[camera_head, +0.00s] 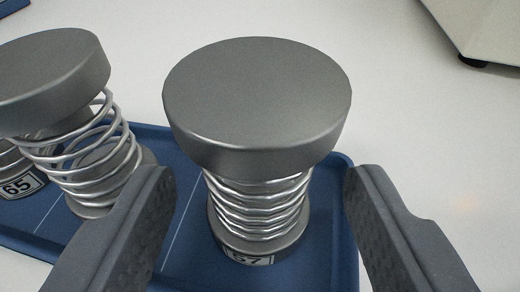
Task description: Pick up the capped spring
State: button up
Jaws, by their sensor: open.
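A capped spring (257,105) with a wide grey disc cap stands upright on a blue tray (345,240) in the middle of the view. Its coils show under the cap, and its base has a label that seems to read 57. My gripper (258,190) is open, with one dark finger on each side of this spring's coils in the picture. The fingers look apart from it. A second capped spring (50,75) is at the left, its cap tilted in view, beside a label reading 65.
A pale machine with a dark foot (485,30) is at the top right. The left finger is close to the second spring in the picture.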

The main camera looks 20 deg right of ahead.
aim_at(256, 122)
jog(key=shift+c, duration=0.4)
grip_shut()
jog(key=shift+r, duration=0.15)
jog(key=shift+r, duration=0.45)
notch_tip(256, 122, up, 3)
jog(key=shift+f+p, duration=0.1)
jog(key=shift+p, duration=0.8)
jog(key=s+a, duration=0.4)
jog(key=s, duration=0.9)
jog(key=shift+s+a+r+p, duration=0.15)
jog(key=shift+r+p, duration=0.2)
jog(key=shift+p, duration=0.1)
jog(key=shift+s, duration=0.1)
